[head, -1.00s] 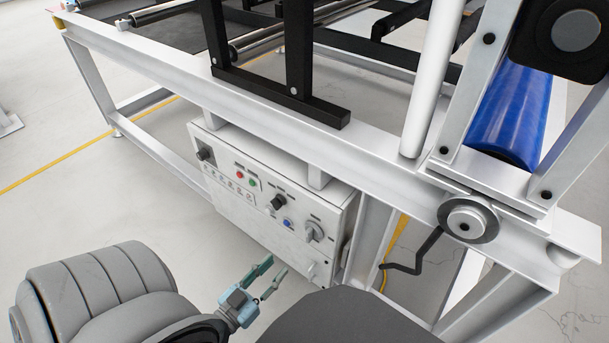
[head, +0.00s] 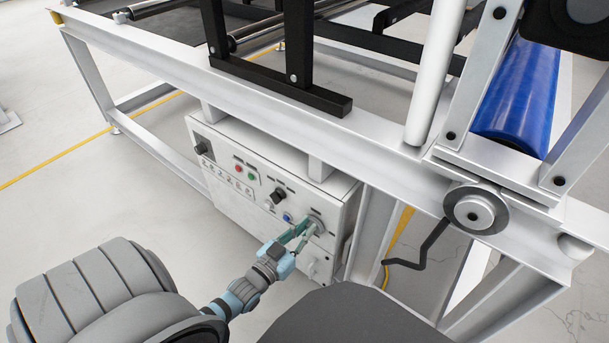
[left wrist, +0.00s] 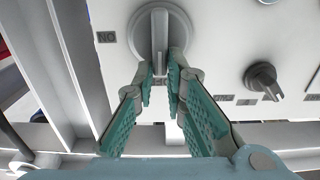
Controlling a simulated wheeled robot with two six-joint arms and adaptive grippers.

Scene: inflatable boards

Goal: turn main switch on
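The main switch (head: 315,227) is a large grey round knob with a raised bar handle, at the right end of the white control box's (head: 330,205) front panel. In the left wrist view the knob (left wrist: 160,22) shows at top centre, with its bar upright in the picture and a small label beside it on the left. My left gripper (head: 304,230) is at the knob. Its teal fingers (left wrist: 163,66) stand on either side of the bar's lower end, with a narrow gap between them; firm contact is not clear. My right gripper is not in view.
A smaller black knob (head: 279,195) sits left of the switch, also seen in the left wrist view (left wrist: 262,80). Red (head: 239,169) and green (head: 252,176) buttons are farther left. The white machine frame (head: 380,160) overhangs the box. Floor in front is clear.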

